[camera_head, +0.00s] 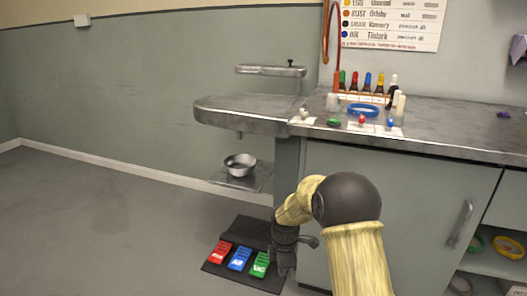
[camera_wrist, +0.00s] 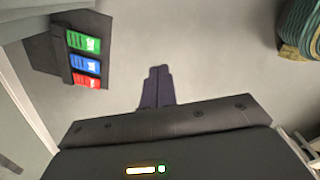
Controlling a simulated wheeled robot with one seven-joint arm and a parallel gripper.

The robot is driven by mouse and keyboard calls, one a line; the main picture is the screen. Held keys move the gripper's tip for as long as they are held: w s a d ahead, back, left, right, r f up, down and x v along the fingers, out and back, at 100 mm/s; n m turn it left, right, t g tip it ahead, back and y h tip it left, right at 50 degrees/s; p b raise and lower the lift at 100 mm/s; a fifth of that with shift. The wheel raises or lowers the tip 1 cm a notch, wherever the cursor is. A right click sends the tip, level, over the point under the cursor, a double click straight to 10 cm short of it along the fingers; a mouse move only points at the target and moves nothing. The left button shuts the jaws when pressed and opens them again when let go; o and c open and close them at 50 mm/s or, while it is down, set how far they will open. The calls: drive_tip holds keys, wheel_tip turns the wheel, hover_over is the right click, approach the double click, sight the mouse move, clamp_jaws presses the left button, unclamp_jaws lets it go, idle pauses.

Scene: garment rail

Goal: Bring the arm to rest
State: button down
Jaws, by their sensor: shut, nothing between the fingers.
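My arm, with pale yellow wood-like links and a dark round elbow joint, reaches in from the bottom of the head view. It bends down in front of the bench. My gripper (camera_head: 283,268) hangs low beside the right end of the pedal board, its fingertips hard to make out there. In the wrist view my gripper (camera_wrist: 158,72) shows as dark fingers close together over grey floor. It is shut and empty. The pedal board (camera_head: 235,254) carries red, blue and green pedals; it also shows at upper left in the wrist view (camera_wrist: 45,50).
The grey workbench (camera_head: 440,130) stands behind my arm, with bottles, a blue ring and small items on top. A metal bowl (camera_head: 240,165) sits on a low shelf. Coiled green hose-like material (camera_wrist: 300,35) is at upper right in the wrist view. Open floor lies left.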

drive_tip(key=s+d+r+m+t+p, duration=0.1)
drive_tip(key=s+d+r+m+p, duration=0.4)
drive_tip(key=s+r+m, duration=0.55)
drive_tip(key=s+d+r+m+t+p, duration=0.1)
drive_tip(key=s+d+r+m+p, duration=0.4)
drive_tip(key=s+r+m, duration=0.6)
wheel_tip(320, 180, up, 37)
drive_tip(key=s+n+p, duration=0.1)
drive_tip(key=p, duration=3.7)
drive_tip(key=shift+s, duration=0.2)
drive_tip(key=shift+a, duration=0.15)
